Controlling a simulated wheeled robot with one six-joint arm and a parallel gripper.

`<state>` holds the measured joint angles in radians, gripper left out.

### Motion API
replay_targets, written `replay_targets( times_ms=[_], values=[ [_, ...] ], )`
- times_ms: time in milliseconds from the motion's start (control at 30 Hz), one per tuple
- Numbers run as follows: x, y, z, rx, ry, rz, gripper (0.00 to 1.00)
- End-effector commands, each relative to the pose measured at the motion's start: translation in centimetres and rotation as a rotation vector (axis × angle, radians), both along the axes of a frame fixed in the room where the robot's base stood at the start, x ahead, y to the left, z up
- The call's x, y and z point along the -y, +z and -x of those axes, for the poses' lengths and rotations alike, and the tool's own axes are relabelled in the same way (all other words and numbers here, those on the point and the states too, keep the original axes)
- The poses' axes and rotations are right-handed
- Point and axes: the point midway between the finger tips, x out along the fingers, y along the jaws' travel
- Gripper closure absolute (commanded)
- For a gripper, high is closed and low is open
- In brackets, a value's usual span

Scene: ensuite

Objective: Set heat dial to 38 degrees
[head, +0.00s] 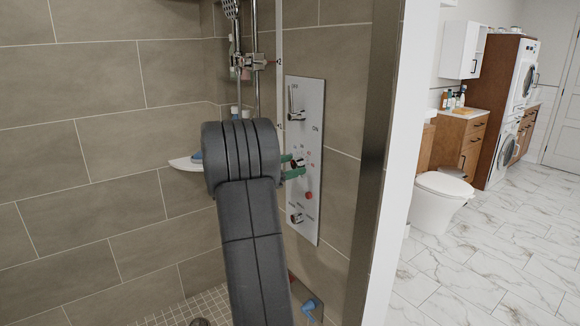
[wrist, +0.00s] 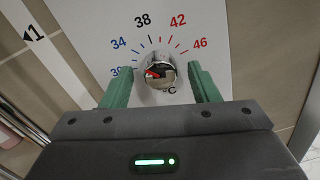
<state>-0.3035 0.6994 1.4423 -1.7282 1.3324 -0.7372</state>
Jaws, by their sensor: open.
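The heat dial (wrist: 163,74) is a shiny round knob on a white panel, with a printed scale showing 30, 34, 38, 42 and 46. A red mark on the knob lies left of its centre, seeming to point toward the low, 30 side. My gripper (wrist: 161,71) is open, with one green finger on each side of the knob; whether either touches it I cannot tell. In the head view the dial (head: 298,163) is partly behind the green fingers of my gripper (head: 292,167), at mid-height on the shower panel (head: 313,115).
An ON/OFF lever (head: 295,104) is above the dial, and a red button (head: 309,195) and another knob (head: 296,217) are below. A corner shelf (head: 184,164) and a shower rail (head: 256,90) are to the left. A wall edge (head: 393,150) stands right of the panel.

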Motion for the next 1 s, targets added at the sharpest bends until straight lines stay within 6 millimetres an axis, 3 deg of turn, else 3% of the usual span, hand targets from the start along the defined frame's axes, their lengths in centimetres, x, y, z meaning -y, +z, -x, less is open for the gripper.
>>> replay_targets(
  times_ms=[67, 300, 667, 1000],
  values=[
    [-0.02, -0.01, 0.01, 0.0, 0.0, 0.0, 0.45],
    [-0.02, -0.01, 0.02, 0.0, 0.0, 0.0, 0.9],
    [-0.03, -0.33, 0.03, 0.046, 0.0, -0.034, 0.9],
    [-0.04, -0.6, 0.02, 0.24, 0.0, -0.175, 0.9]
  ],
)
